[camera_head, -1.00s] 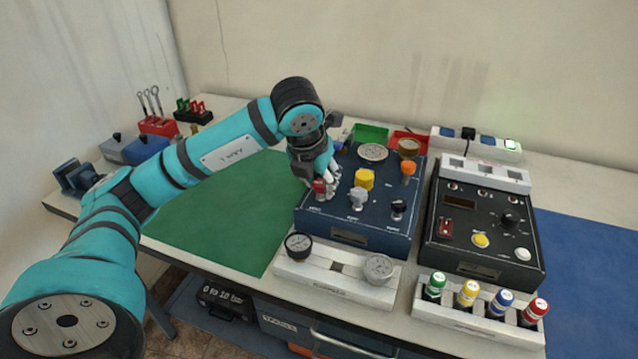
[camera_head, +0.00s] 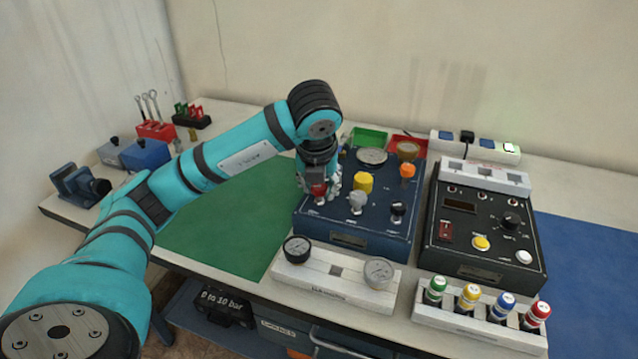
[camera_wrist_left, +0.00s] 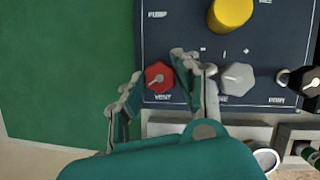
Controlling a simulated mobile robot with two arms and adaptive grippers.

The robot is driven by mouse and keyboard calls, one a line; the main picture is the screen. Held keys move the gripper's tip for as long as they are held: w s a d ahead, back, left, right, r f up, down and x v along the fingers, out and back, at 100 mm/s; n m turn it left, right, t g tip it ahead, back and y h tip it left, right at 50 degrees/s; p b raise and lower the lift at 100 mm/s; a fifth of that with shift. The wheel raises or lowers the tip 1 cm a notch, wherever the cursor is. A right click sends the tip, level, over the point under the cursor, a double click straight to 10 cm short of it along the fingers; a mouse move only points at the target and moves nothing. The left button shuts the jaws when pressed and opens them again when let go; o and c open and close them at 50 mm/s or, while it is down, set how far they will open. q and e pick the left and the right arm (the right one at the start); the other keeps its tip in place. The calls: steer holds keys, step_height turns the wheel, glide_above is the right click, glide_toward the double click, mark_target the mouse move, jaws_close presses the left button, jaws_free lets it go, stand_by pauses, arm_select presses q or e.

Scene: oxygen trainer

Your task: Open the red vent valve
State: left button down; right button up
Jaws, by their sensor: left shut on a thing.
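The red vent valve (camera_head: 319,189) is a knob at the front left of the blue panel (camera_head: 345,226). In the left wrist view the red knob (camera_wrist_left: 159,77) sits above the "VENT" label, with a pale pointer mark slanting up to the right. My left gripper (camera_wrist_left: 157,71) has one finger on each side of the knob and is shut on it. In the head view the left gripper (camera_head: 320,181) comes down from above and partly hides the knob. My right gripper is not in view.
A grey knob (camera_wrist_left: 237,79) is close to the right finger. A yellow knob (camera_head: 364,183) and a black knob (camera_head: 398,209) are also on the panel. Two gauges in a white stand (camera_head: 335,283) are in front. A green mat (camera_head: 225,215) lies clear to the left.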

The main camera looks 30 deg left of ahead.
arm_select(q)
steer(key=shift+r, duration=0.1)
steer(key=c, duration=0.9)
jaws_free()
steer(key=shift+c, duration=0.2)
steer(key=v, duration=1.2)
